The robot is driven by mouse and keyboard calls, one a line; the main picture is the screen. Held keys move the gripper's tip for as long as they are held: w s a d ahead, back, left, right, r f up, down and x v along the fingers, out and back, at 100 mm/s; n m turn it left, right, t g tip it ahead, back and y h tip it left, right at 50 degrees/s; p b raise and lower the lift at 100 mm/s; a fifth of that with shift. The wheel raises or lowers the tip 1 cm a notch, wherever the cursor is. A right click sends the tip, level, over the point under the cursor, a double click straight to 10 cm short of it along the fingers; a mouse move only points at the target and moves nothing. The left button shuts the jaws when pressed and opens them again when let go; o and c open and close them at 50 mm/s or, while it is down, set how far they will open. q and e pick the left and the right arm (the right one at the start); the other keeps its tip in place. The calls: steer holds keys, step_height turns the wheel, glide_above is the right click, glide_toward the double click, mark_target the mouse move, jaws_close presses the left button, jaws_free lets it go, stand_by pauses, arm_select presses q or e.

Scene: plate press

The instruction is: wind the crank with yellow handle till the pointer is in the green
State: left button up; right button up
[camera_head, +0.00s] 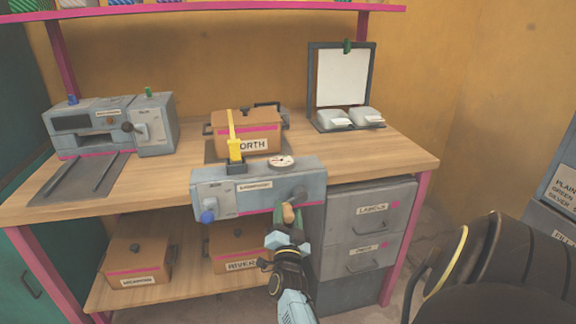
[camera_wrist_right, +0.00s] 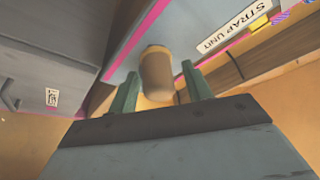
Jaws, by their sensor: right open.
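The grey strap unit (camera_head: 232,203) sits at the front edge of the workbench. A round white dial (camera_head: 281,162) is on its top; its pointer and green part are too small to read. A crank hub (camera_head: 299,193) is on the unit's front right, with a tan-yellow handle (camera_head: 289,213) below it. My right gripper (camera_head: 287,221) is at the handle. In the right wrist view, the handle (camera_wrist_right: 157,75) stands between the two green fingers of my right gripper (camera_wrist_right: 160,88), which are open with gaps on both sides. My left gripper is not in view.
A yellow strap (camera_head: 232,125) runs over a cardboard-coloured box (camera_head: 262,122) behind the unit. A blue knob (camera_head: 207,217) is at the unit's lower left. Another grey machine (camera_head: 155,133) stands at the left, and grey drawers (camera_head: 369,228) are right of the crank.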

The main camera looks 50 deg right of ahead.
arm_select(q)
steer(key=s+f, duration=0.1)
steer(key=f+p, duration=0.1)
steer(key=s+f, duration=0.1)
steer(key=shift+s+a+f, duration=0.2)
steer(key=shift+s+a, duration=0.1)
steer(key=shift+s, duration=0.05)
arm_select(e)
steer(key=v, duration=1.3)
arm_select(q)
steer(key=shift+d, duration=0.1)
